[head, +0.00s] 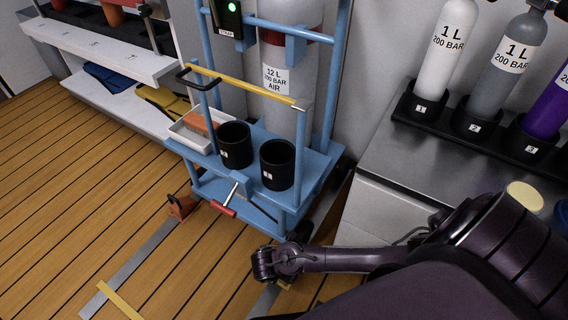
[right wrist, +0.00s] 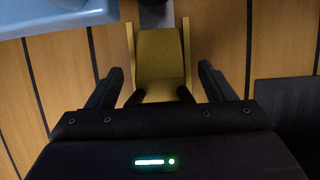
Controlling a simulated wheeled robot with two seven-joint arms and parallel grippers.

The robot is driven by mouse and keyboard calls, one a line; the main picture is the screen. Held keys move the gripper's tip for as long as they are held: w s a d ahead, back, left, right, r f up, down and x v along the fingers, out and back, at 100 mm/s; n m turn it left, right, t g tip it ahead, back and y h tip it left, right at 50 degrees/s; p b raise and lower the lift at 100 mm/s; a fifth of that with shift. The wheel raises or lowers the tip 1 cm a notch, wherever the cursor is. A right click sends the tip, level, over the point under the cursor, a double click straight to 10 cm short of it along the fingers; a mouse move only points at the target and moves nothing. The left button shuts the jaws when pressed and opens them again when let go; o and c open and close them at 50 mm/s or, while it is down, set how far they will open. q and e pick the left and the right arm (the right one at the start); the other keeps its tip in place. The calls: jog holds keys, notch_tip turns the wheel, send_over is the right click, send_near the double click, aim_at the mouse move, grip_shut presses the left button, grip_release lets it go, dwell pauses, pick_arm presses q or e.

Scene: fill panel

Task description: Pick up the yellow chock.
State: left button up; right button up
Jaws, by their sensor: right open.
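The yellow chock (right wrist: 160,55) lies on the floor in the right wrist view, with raised side edges. My right gripper (right wrist: 160,72) is open, with one finger to each side of the chock's near part and a gap on both sides. The chock's far part extends past the fingertips. In the head view my right gripper (head: 268,264) is low beside the blue trolley's front right corner. It hides most of the chock there; only a small yellowish bit shows below it. My left gripper is not in view.
The blue trolley (head: 222,172) stands close to my right gripper, carrying a cylinder (head: 290,95) and two black cups. An orange-brown chock (head: 182,206) sits at its left wheel. A grey bench (head: 400,150) with cylinders stands at right. Wooden floor is open at left.

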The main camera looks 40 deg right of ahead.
jog(key=c, duration=1.2)
jog(key=shift+c, duration=0.4)
jog(key=shift+r, duration=0.1)
